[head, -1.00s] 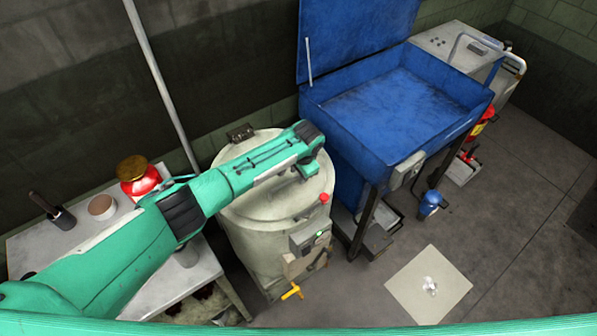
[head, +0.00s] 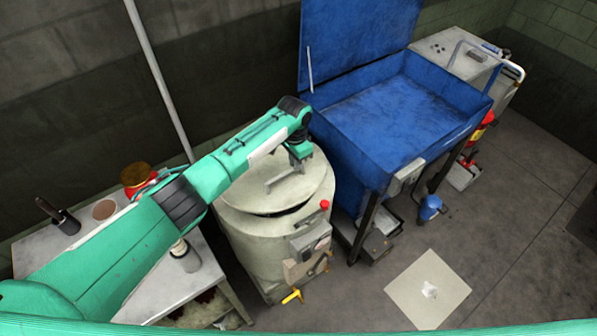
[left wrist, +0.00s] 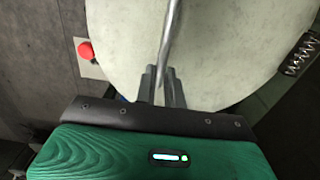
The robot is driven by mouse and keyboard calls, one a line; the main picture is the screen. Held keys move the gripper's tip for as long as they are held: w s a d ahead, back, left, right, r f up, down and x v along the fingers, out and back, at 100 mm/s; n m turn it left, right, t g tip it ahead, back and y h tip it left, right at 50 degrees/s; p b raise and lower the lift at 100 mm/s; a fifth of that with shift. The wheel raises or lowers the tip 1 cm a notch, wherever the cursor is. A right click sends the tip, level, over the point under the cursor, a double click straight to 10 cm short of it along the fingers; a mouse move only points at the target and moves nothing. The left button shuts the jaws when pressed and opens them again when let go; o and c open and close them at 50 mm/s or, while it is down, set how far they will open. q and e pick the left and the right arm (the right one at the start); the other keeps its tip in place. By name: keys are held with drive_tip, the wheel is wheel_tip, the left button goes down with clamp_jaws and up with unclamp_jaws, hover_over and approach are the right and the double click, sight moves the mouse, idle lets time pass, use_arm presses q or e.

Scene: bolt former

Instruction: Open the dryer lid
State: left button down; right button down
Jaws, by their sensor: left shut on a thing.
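The dryer (head: 250,240) is a beige upright drum with a round lid (head: 318,180). The lid is slightly raised at the front, with a dark gap between it and the drum rim. A metal bar handle (head: 281,180) sits on the lid. My left gripper (head: 298,166) is over the lid, shut on the handle. In the left wrist view the grey fingers (left wrist: 165,88) close around the handle bar (left wrist: 171,40), with the pale lid (left wrist: 125,35) behind. A spring hinge (left wrist: 300,53) shows at the lid's edge. My right gripper is out of view.
A red button (head: 324,204) and a control box (head: 310,240) are on the dryer's front. A blue open tank (head: 395,110) stands close to the right. A table (head: 170,285) with several items is at the left. A pole (head: 158,75) rises behind.

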use_arm(q)
drive_tip(key=w+a+r+b, duration=0.1)
drive_tip(key=w+a+r, duration=0.1)
drive_tip(key=r, duration=0.3)
drive_tip(key=w+a+r+g+h+b, duration=0.1)
drive_tip(key=w+a+r, duration=0.1)
drive_tip(key=w+r, duration=0.2)
drive_tip(key=shift+w+a+r, duration=0.15)
drive_tip(key=shift+a+r, duration=0.25)
drive_tip(key=shift+r, duration=0.8)
